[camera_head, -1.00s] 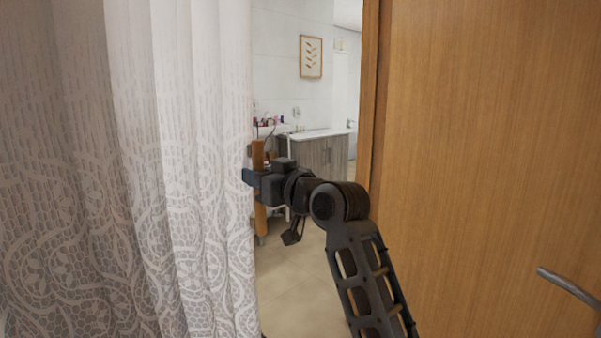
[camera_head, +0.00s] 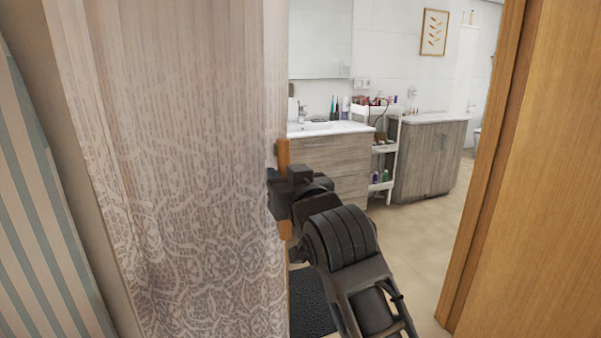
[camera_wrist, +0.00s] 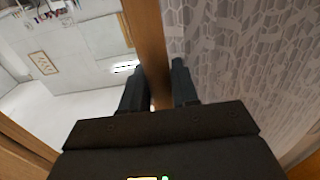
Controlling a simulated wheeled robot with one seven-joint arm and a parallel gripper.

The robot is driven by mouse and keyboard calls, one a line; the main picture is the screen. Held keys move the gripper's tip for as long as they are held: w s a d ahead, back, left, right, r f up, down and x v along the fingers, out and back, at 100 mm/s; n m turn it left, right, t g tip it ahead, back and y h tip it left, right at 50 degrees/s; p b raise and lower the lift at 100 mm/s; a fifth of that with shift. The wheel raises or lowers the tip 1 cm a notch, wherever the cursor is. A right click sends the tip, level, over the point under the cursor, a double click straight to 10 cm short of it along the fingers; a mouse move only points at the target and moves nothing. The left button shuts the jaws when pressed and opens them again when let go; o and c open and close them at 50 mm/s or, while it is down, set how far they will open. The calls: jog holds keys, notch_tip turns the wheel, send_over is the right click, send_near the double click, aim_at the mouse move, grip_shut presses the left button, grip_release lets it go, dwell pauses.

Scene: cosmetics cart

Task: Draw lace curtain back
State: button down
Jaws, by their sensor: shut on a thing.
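The white lace curtain (camera_head: 185,200) hangs in folds on the left side of the doorway in the head view. A brown wooden bar (camera_head: 284,153) runs upright along its right edge. My gripper (camera_head: 279,193) is at that edge, about mid-height in the picture. In the wrist view, my gripper (camera_wrist: 158,88) has its two dark fingers on either side of the bar (camera_wrist: 146,38) and is shut on it. The lace (camera_wrist: 235,50) lies to the right of the bar there. The fingertips are partly hidden in the head view.
A brown wooden door (camera_head: 540,200) with its frame stands on the right. A striped wall (camera_head: 40,220) is at far left. Through the opening are a sink cabinet (camera_head: 335,160), a white cart (camera_head: 384,160) with cosmetics, and another cabinet (camera_head: 430,160).

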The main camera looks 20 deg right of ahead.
jog(key=shift+a, duration=0.2)
jog(key=c, duration=1)
grip_release()
jog(key=shift+s+d+b, duration=0.15)
jog(key=shift+s+b, duration=0.55)
jog(key=shift+s, duration=3.2)
